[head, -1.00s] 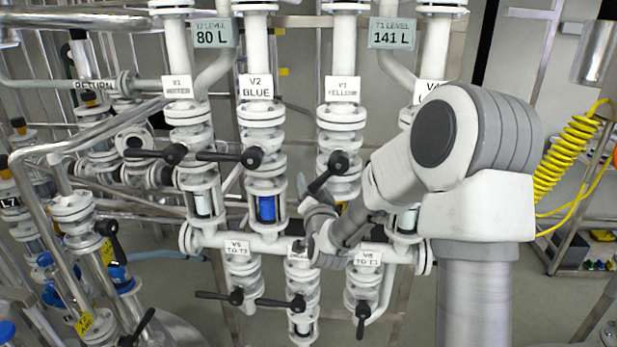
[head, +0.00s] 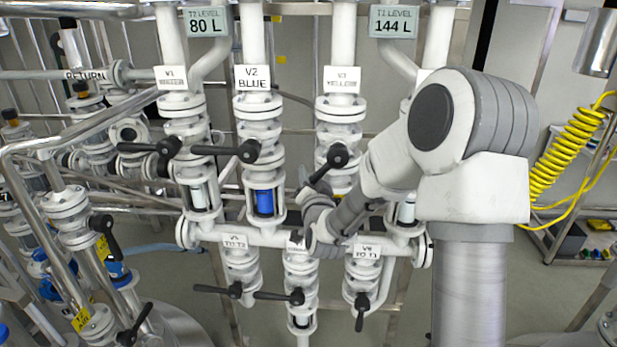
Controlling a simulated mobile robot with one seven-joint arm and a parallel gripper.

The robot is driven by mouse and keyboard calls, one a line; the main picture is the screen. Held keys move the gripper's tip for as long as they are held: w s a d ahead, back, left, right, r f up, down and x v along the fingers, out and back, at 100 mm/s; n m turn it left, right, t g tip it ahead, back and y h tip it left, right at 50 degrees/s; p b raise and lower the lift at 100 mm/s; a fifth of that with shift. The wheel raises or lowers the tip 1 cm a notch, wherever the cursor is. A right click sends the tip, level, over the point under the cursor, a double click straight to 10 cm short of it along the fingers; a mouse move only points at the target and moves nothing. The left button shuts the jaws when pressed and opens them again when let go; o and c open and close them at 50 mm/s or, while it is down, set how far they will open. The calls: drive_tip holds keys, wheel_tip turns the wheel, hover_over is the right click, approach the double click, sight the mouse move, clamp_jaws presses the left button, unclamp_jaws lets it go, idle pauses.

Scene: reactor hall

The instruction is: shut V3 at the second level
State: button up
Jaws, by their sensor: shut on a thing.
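Valve V3 (head: 338,133) is the white flanged valve under the label "V3 YELLOW" (head: 341,79). Its black lever (head: 328,164) slants down and to the left from the hub. My gripper (head: 308,186) is at the lever's lower end and is shut on it; the fingertips are small and partly hidden by my wrist. A trace of yellow shows in the sight glass below V3, mostly behind my arm. The right level display (head: 394,22) reads 144 L, and the left level display (head: 208,22) reads 80 L.
V2 (head: 262,130), with a blue sight glass, stands left of V3, its lever (head: 225,151) level. V1's lever (head: 150,148) is level too. A yellow coiled hose (head: 565,150) hangs at right.

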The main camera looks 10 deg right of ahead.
clamp_jaws()
drive_tip(key=shift+a+b, duration=0.1)
drive_tip(key=shift+b, duration=0.25)
idle(0.8)
drive_tip(key=a+r+m+t+h+b, duration=0.2)
drive_tip(key=r+m+b, duration=0.6)
drive_tip(key=b, duration=0.8)
drive_tip(key=shift+w+a+r+m, duration=0.25)
drive_tip(key=shift+w+a+m, duration=0.25)
drive_tip(key=shift+m, duration=1)
